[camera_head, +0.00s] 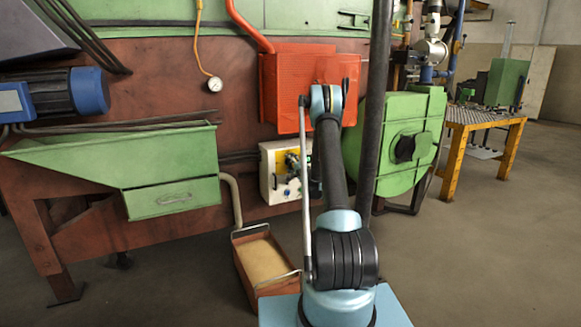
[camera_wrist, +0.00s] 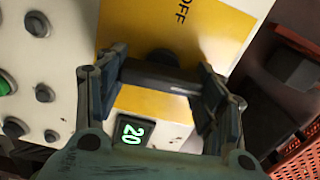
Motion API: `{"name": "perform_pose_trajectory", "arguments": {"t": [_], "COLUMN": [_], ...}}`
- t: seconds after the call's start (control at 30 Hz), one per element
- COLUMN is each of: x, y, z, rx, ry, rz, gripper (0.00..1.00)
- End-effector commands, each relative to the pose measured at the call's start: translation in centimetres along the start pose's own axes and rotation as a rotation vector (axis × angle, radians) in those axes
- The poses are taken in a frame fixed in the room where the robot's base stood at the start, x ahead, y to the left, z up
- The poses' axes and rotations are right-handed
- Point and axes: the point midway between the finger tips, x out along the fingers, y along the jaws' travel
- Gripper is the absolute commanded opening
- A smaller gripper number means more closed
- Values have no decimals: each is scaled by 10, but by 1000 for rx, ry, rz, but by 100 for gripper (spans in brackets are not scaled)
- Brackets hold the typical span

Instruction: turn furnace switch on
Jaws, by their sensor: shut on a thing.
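The furnace switch (camera_wrist: 160,78) is a black bar-shaped handle on a yellow plate, in the middle of the wrist view. The word OFF is printed on the plate (camera_wrist: 215,30) above and right of it. My gripper (camera_wrist: 163,74) has one finger at each end of the handle and is shut on it. In the head view the cream control box (camera_head: 268,176) sits low on the furnace front, partly hidden by my arm. My gripper is at its yellow plate there, small and partly hidden.
A lit green display reading 20 (camera_wrist: 132,132) and several dark knobs (camera_wrist: 38,24) are beside the switch. A red vented box (camera_head: 290,85) is above the control box. A sand-filled bin (camera_head: 262,258) stands on the floor below. Open floor lies at the right.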

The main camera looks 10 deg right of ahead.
Motion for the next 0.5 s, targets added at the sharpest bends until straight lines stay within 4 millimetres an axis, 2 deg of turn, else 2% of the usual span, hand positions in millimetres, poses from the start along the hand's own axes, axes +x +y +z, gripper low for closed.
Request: {"name": "perform_pose_trajectory", "arguments": {"t": [0.5], "x": [0], "y": [2], "z": [-2], "rx": [107], "ry": [6], "rz": [1], "gripper": [39]}}
